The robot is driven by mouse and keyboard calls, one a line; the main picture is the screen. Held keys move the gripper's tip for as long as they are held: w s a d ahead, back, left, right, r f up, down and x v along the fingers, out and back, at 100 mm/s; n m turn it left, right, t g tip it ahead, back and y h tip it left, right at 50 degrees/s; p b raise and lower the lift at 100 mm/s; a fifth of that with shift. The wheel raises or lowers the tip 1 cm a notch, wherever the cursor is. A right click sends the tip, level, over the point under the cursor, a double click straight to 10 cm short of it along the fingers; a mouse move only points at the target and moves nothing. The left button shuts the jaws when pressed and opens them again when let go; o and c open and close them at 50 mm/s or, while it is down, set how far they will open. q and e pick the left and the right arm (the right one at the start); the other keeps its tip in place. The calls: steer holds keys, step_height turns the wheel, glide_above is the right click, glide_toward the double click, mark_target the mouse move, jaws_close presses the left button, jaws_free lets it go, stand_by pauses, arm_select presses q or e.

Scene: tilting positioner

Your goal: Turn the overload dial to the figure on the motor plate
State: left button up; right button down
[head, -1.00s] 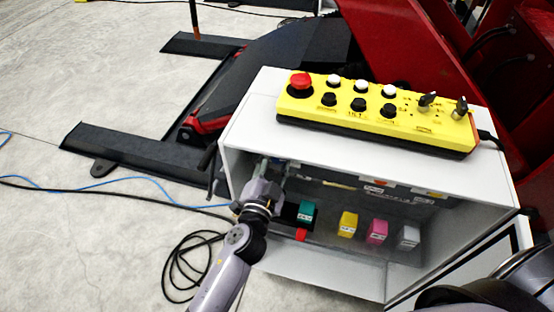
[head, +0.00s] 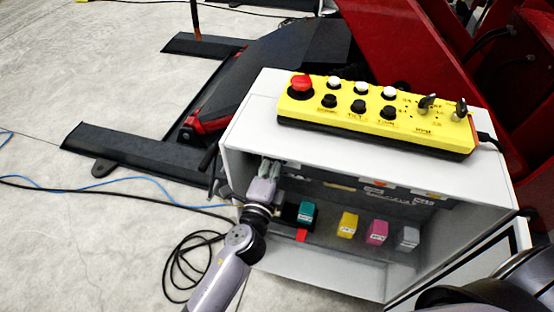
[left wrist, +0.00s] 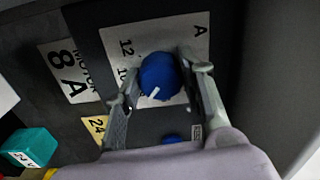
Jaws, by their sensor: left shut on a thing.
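The overload dial (left wrist: 160,76) is a round blue knob with a white pointer line, seen in the left wrist view. The line points down and slightly left in that picture. The dial sits on a pale scale plate (left wrist: 200,30) on which 12, 10 and the letter A can be read; other figures are hidden. The motor plate (left wrist: 62,62) beside it reads 8 A. My left gripper (left wrist: 158,70) is shut on the dial, one finger at each side. In the head view the left gripper (head: 268,170) reaches inside the cabinet's left end, hiding the dial.
The open white cabinet (head: 240,130) surrounds the left gripper closely. Teal (head: 307,211), yellow (head: 348,224), magenta (head: 377,232) and grey (head: 408,237) blocks stand inside. A yellow control box (head: 355,117) lies on top. A smaller blue part (left wrist: 172,138) shows below the dial.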

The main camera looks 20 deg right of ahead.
arm_select(q)
steer(key=shift+f+m, duration=0.1)
steer(key=shift+m, duration=0.4)
steer(key=o, duration=1.1)
steer(key=shift+o, duration=0.2)
steer(key=v, duration=1.2)
